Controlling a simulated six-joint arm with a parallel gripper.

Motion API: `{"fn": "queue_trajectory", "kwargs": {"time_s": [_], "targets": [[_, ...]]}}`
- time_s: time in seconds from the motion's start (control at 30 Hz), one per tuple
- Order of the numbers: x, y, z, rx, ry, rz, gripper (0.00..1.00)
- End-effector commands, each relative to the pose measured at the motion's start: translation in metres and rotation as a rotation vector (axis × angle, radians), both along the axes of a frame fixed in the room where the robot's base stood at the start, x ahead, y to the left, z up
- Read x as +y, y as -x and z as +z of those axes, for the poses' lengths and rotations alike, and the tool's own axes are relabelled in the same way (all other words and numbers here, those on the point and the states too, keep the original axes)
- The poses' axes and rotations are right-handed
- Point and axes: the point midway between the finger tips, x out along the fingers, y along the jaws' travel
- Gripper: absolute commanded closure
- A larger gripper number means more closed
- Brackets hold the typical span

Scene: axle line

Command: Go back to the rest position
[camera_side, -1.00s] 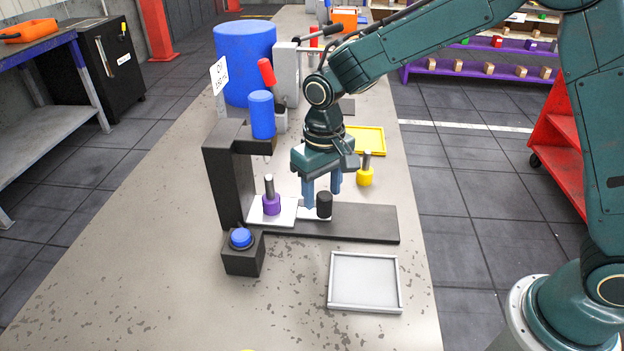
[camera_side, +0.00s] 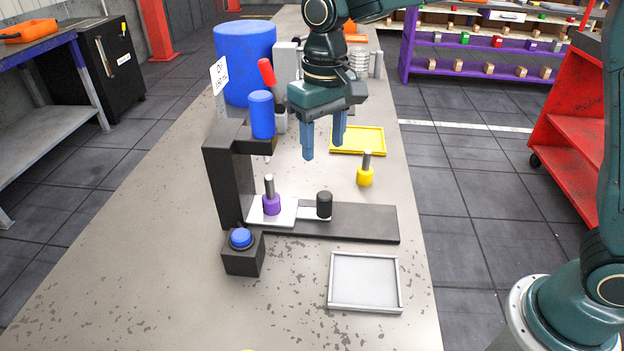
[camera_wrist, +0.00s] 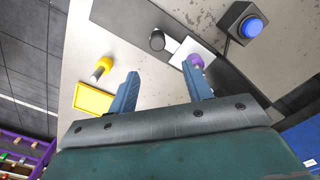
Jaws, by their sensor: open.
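My gripper (camera_side: 323,142) is open and empty, raised above the bench with its blue fingers pointing down. It is clear of the black knob (camera_side: 324,205) below it. In the wrist view, my gripper (camera_wrist: 160,90) shows a wide empty gap between its fingers. A purple piece with a grey pin (camera_side: 271,203) stands upright on the white plate (camera_side: 288,219) of the black press. A yellow piece with a grey pin (camera_side: 365,175) stands upright on the bench, to the right of the press.
The black press frame (camera_side: 228,185) with a blue cylinder (camera_side: 262,115) stands left of my gripper. A blue button (camera_side: 241,238) sits in front. A grey tray (camera_side: 364,282) lies at the front right, a yellow tray (camera_side: 358,140) behind. A blue drum (camera_side: 244,62) stands at the back.

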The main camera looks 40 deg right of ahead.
Motion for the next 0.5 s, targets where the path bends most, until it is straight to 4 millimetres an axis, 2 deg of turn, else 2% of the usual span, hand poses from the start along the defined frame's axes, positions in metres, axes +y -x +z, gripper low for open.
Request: {"fn": "queue_trajectory", "kwargs": {"time_s": [0.27,0.5], "targets": [[-0.001,0.001,0.001,-0.003,-0.001,0.000,0.50],[-0.015,0.013,0.015,-0.031,-0.010,-0.002,0.50]]}}
